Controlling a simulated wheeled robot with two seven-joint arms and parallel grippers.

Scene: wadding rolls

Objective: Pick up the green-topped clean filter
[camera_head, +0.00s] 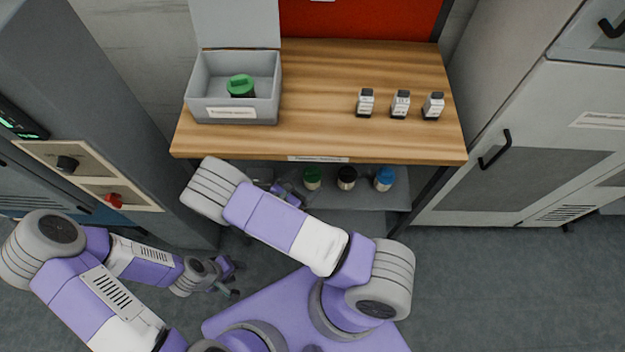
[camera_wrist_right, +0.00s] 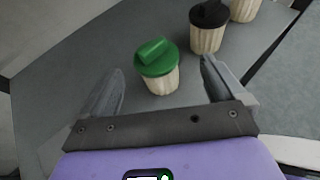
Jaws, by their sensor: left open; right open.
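The green-topped clean filter (camera_head: 312,178) stands upright on the lower shelf, with a pale ribbed body. In the right wrist view the green-topped filter (camera_wrist_right: 157,66) stands ahead of my right gripper (camera_wrist_right: 162,85), roughly between the lines of its two open fingers, with nothing gripped. In the head view my right gripper (camera_head: 285,190) is at the shelf's left part, left of the filter and partly hidden by my arm. My left gripper (camera_head: 232,279) is open and empty, low over the floor at left, away from the shelf.
A black-topped filter (camera_head: 346,178) and a blue-topped one (camera_head: 384,179) stand to the right on the lower shelf (camera_head: 360,220). Above is the wooden tabletop (camera_head: 320,100). A grey open box (camera_head: 235,108) there holds a green-topped item (camera_head: 241,86). Three small bottles (camera_head: 400,104) stand at right.

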